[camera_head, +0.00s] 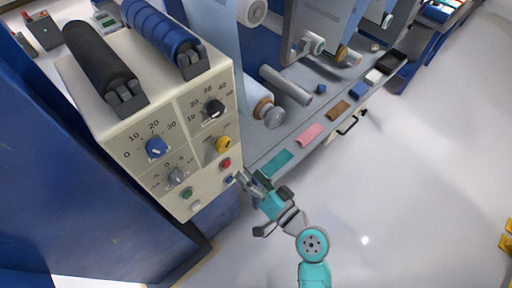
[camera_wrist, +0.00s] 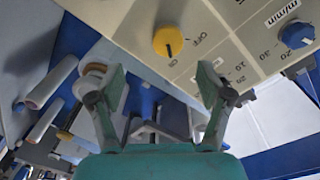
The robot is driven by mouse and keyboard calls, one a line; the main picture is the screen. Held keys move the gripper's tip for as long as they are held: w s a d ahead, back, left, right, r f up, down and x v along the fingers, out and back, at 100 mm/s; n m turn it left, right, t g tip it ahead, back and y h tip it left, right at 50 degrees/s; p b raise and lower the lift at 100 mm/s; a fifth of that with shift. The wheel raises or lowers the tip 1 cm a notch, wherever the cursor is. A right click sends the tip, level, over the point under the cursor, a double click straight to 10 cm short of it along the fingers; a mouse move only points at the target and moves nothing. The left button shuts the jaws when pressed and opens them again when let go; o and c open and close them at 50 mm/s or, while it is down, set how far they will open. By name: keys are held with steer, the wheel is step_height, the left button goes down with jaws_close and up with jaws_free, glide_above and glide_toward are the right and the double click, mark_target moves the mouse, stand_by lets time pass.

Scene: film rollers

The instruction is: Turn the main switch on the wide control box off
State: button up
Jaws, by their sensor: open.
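The wide control box (camera_head: 205,132) is beige, with several dials and buttons on its front panel. Its yellow rotary switch (camera_head: 222,144) is at the right of the panel. In the wrist view the yellow switch (camera_wrist: 168,41) has a dark pointer line running down in the picture. "OFF" lettering is beside it, and small lettering below it is hard to read. My gripper (camera_head: 241,178) is just off the panel's lower right edge, below the yellow switch. In the wrist view my gripper (camera_wrist: 162,82) is open and empty, its fingers apart from the switch.
A blue dial (camera_head: 156,148) and a black dial (camera_head: 214,108) are on the same panel. Rollers and a grey shelf (camera_head: 300,122) stand to the right. Open floor lies lower right.

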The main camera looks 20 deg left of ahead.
mark_target(226, 148)
steer(key=shift+g+y, duration=0.4)
steer(key=x, duration=0.3)
steer(key=r+x, duration=0.1)
steer(key=x, duration=0.7)
steer(key=shift+w+r, duration=0.15)
steer(key=shift+w, duration=0.1)
steer(key=c, duration=1.2)
